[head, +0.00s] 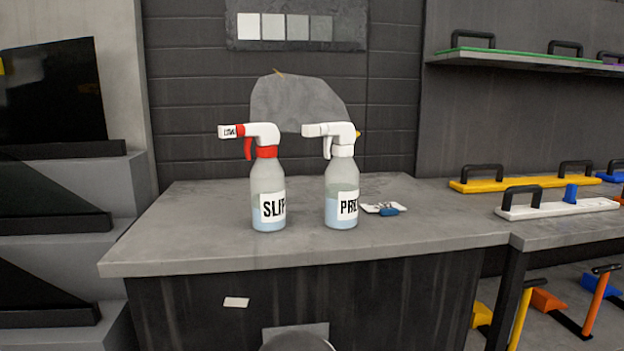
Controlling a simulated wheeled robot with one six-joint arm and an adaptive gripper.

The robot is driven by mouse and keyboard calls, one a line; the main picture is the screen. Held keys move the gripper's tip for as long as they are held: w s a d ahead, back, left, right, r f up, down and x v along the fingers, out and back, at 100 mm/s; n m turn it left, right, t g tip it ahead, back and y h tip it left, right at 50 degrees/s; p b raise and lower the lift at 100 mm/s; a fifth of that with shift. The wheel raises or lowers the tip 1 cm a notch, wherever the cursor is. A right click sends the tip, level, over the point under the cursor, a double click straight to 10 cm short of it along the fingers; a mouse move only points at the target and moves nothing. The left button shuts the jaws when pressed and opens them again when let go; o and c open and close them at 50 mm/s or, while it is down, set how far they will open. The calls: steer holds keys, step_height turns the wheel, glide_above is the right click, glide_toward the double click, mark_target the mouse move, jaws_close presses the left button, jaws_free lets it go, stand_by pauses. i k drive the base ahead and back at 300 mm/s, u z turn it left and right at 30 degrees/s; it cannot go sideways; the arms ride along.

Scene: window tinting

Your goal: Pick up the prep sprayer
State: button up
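The prep sprayer (342,190) stands upright on the grey counter (190,235), right of the middle in the head view. It is a clear bottle with pale blue liquid, a white trigger head pointing left, and a white label of which "PRE" is readable. A similar sprayer (267,195) with a red collar and trigger and a label reading "SLIP" stands to its left, with a gap between them. My gripper is not in view, and neither sprayer is held.
A small white and blue item (384,209) lies right of the prep sprayer. The counter in front of the sprayers is clear. A shelf (530,62) hangs upper right.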

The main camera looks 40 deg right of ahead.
mark_target(341, 181)
steer(key=z, duration=4.7)
steer(key=k, duration=1.8)
steer(key=u, duration=1)
